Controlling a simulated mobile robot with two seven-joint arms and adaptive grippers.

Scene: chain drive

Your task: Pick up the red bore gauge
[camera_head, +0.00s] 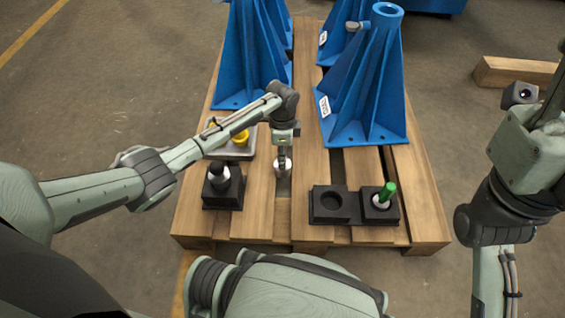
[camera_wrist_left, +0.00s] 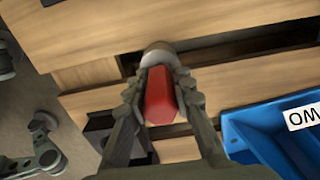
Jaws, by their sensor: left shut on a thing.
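The red bore gauge (camera_wrist_left: 160,95) has a red grip and a silver-grey round end. My left gripper (camera_wrist_left: 160,82) is shut on the red grip, with a finger on each side. In the head view the gauge's silver end (camera_head: 283,168) shows just below my left gripper (camera_head: 283,150), over the pallet's middle; the red part is hidden there by the fingers. I cannot tell whether the gauge touches the pallet. My right arm is at the right edge of the head view; its gripper (camera_head: 554,75) is partly cut off and its jaws cannot be made out.
A black block (camera_head: 318,217) has one empty round recess and a green-handled gauge (camera_head: 386,193) in its other side. A black-topped gauge (camera_head: 218,172) stands in a block at left. A grey tray (camera_head: 248,154) holds yellow items (camera_head: 241,138). Blue stands (camera_head: 362,90) fill the pallet's back.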

